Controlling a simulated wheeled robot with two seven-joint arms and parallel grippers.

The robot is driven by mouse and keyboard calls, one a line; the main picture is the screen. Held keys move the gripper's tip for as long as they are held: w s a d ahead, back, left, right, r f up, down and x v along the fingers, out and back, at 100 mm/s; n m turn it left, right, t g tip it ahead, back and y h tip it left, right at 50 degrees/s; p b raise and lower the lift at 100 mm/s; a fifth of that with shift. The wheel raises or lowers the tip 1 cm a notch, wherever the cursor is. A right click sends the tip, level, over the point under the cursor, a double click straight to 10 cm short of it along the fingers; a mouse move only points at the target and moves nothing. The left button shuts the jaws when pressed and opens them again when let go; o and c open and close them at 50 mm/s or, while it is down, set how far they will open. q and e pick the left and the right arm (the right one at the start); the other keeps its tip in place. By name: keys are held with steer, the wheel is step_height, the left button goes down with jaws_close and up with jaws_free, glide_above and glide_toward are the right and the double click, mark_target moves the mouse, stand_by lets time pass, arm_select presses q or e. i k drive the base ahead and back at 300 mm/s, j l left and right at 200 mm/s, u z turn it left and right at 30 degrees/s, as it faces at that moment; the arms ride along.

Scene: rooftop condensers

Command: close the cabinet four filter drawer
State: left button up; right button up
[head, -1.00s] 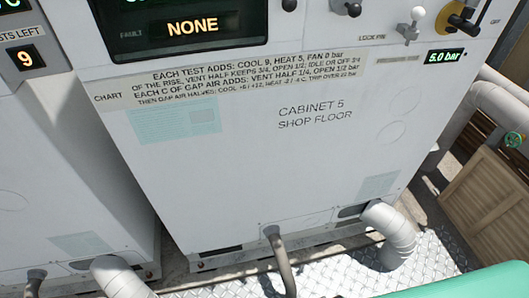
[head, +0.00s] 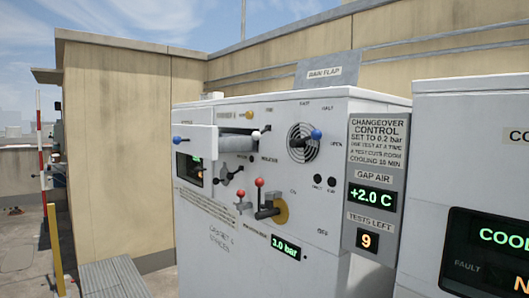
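A white cabinet (head: 270,190) stands in the middle of the head view. Its small slanted lettering seems to read cabinet 4, but it is hard to read. A filter drawer (head: 195,139) sticks out from the upper left of its front face, so it is open. The drawer has a white front panel with a blue knob (head: 177,140) at its left. A grey filter-like roll (head: 238,143) shows behind the panel. Neither of my grippers is in view.
A changeover control panel (head: 374,190) stands right of the cabinet, reading +2.0 C and 9. Another white cabinet (head: 470,160) is at the right edge. A red-knobbed lever (head: 259,184) and a blue-knobbed round vent (head: 302,143) project from the front. Open floor lies at left.

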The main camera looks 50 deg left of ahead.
mark_target(205, 141)
steer(key=k+l+u, duration=0.1)
steer(key=u, duration=0.8)
steer(key=k+j, duration=0.05)
steer(key=k, duration=0.05)
